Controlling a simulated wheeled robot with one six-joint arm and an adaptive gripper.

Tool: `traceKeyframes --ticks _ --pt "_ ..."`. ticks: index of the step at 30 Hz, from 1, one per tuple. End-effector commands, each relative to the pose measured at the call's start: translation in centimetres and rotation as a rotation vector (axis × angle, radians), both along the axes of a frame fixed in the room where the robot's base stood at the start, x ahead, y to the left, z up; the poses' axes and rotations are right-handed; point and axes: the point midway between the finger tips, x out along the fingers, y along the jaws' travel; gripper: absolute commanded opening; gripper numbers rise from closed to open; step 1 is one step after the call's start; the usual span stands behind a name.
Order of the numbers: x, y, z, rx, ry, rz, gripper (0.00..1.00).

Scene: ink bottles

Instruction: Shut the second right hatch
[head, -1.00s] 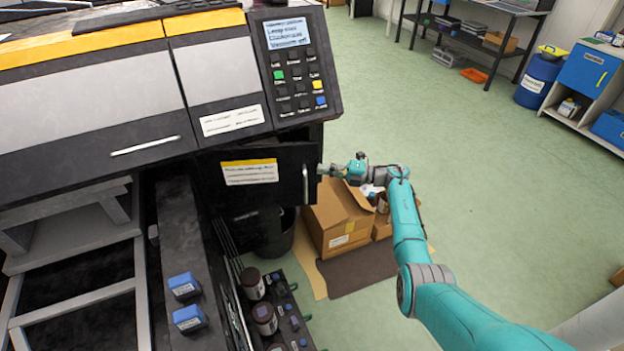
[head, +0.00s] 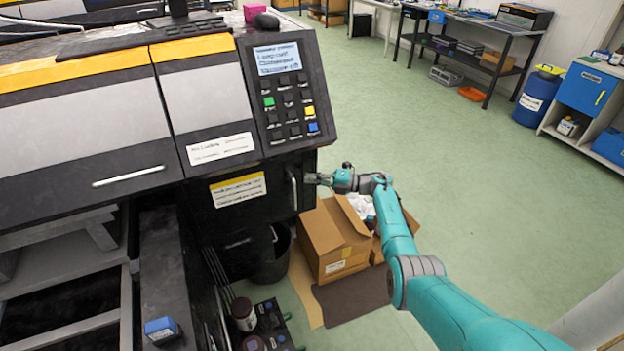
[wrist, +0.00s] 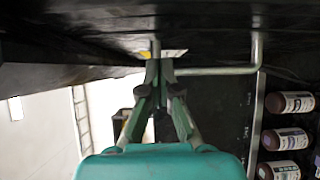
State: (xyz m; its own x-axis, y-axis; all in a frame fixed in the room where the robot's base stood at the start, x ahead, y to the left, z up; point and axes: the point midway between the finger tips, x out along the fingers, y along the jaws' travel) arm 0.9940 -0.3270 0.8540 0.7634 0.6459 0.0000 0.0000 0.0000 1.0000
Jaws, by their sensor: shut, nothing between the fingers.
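The hatch (head: 270,207) is a black door with a yellow-topped white label (head: 238,190), under the control panel on the machine's right end. It stands nearly flush with the machine; I cannot tell whether it is fully shut. Its upright pale handle (head: 293,188) is near its right edge. My gripper (head: 309,179) is at the hatch's right edge, just right of the handle. In the wrist view my gripper (wrist: 159,68) has its fingers together and empty, close to a dark surface and a pale bent bar (wrist: 215,71). Whether the fingertips touch the hatch is unclear.
An open cardboard box (head: 335,240) and a dark bin (head: 273,258) stand on the floor below the hatch. Brown ink bottles (head: 243,315) sit on a rack at the lower front. The green floor (head: 450,150) to the right is clear.

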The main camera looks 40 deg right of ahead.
Motion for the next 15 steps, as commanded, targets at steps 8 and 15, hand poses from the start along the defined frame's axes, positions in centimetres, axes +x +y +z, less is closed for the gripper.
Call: traceKeyframes --ticks 8,15 --pt "-1.1 -1.0 0.0 0.0 0.0 -0.001 0.0" --pt "-4.6 -4.0 -0.1 -0.001 0.001 -0.003 0.0"
